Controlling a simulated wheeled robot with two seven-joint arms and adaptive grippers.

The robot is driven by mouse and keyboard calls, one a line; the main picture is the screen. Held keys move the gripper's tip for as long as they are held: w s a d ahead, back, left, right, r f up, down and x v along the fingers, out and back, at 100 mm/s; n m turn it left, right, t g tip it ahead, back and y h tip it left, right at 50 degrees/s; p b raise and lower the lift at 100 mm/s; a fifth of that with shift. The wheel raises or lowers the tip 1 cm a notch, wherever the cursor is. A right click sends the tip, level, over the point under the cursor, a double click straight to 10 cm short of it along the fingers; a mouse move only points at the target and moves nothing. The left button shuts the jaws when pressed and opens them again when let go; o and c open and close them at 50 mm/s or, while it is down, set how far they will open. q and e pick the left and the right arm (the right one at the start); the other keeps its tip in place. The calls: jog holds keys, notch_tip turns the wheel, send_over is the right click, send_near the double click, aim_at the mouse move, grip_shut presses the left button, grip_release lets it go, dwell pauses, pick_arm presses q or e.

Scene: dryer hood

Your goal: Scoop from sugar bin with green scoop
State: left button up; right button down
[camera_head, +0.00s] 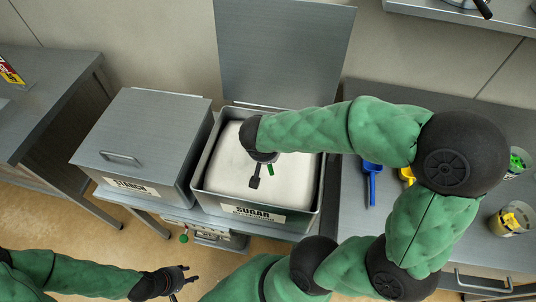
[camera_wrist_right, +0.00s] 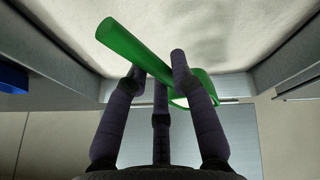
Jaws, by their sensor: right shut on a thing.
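The sugar bin (camera_head: 205,190) is an open grey metal box labelled SUGAR, with its lid (camera_head: 285,50) raised behind it. White sugar (camera_head: 295,185) fills it. My right gripper (camera_head: 258,178) is over the sugar, shut on the green scoop (camera_head: 270,169). In the right wrist view the green scoop (camera_wrist_right: 135,47) lies across the fingers (camera_wrist_right: 160,75) with white sugar behind it. Whether the scoop touches the sugar I cannot tell. My left gripper (camera_head: 190,275) is empty and open at the lower left, in front of the bins.
A closed starch bin (camera_head: 145,130) stands left of the sugar bin. A blue scoop (camera_head: 372,182) and a partly hidden yellow scoop (camera_head: 407,175) lie on the right table, near containers with green (camera_head: 517,162) and yellow (camera_head: 511,221) contents. The raised lid bounds the space behind.

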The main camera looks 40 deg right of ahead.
jog(key=shift+s+a+r+p, duration=0.15)
jog(key=shift+r+p, duration=0.8)
jog(key=shift+r, duration=0.75)
jog(key=shift+s+d+r+p, duration=0.15)
jog(key=shift+r+p, duration=0.75)
jog(key=shift+r, duration=0.75)
jog(key=shift+a, duration=0.1)
